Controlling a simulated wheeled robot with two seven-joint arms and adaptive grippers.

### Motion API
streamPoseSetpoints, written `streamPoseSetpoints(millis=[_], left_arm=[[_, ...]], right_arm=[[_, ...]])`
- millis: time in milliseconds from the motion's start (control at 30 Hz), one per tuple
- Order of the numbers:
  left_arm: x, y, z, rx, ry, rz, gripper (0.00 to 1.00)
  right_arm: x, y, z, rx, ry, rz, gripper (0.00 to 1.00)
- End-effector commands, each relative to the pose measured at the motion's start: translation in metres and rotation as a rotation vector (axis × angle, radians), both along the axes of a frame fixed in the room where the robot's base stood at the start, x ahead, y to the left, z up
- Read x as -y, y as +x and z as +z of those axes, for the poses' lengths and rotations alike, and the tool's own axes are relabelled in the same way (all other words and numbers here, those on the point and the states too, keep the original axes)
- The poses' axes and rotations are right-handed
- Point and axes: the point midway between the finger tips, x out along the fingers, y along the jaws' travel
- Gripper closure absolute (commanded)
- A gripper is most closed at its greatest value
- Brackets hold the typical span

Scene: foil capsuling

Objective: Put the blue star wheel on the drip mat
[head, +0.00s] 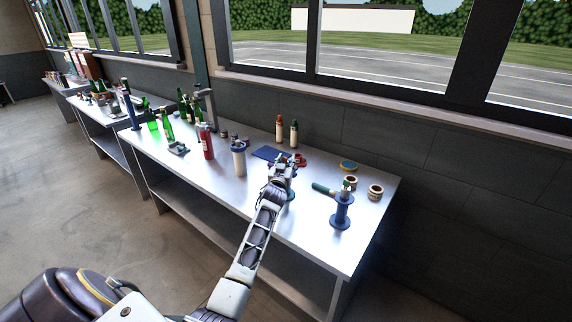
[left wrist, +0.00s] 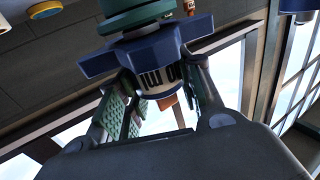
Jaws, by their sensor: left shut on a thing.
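My left gripper (head: 281,172) is shut on the blue star wheel (left wrist: 150,48). In the left wrist view, the two fingers (left wrist: 155,100) close on either side of the wheel's hub, which bears a white label with dark lettering. A round teal piece (left wrist: 140,15) lies just beyond the wheel, and teal also shows below the gripper in the head view (head: 290,193). I cannot tell if wheel and teal piece touch. In the head view the gripper mostly hides the wheel. The flat dark blue drip mat (head: 268,153) lies behind and left of the gripper. My right gripper is not in view.
A blue-topped pale cylinder (head: 239,160) and a red bottle (head: 206,142) stand left on the table (head: 215,178). A red item (head: 300,160) and two capped bottles (head: 294,134) are behind the gripper. A blue spool (head: 342,211) and rolls (head: 375,192) stand right.

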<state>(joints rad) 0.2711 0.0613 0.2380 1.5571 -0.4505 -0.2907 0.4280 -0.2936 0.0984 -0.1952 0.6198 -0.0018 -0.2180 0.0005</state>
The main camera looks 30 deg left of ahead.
Motion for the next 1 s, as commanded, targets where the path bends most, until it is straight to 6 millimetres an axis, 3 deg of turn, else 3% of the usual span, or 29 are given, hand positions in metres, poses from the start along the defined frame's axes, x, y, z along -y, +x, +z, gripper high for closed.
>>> streamPoseSetpoints(millis=[567,600,733,1000], left_arm=[[0.0001,0.0000,-0.0079,0.001,-0.001,0.000,0.91],[0.0000,-0.0001,-0.0083,0.000,-0.001,0.000,0.62],[0.0000,-0.0001,-0.0078,0.000,0.000,0.000,0.45],[0.0000,-0.0001,-0.0077,0.000,0.000,0.000,0.43]], right_arm=[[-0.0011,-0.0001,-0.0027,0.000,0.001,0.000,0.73],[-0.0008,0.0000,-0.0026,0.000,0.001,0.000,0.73],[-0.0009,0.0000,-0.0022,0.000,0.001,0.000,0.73],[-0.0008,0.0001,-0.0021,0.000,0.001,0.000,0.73]])
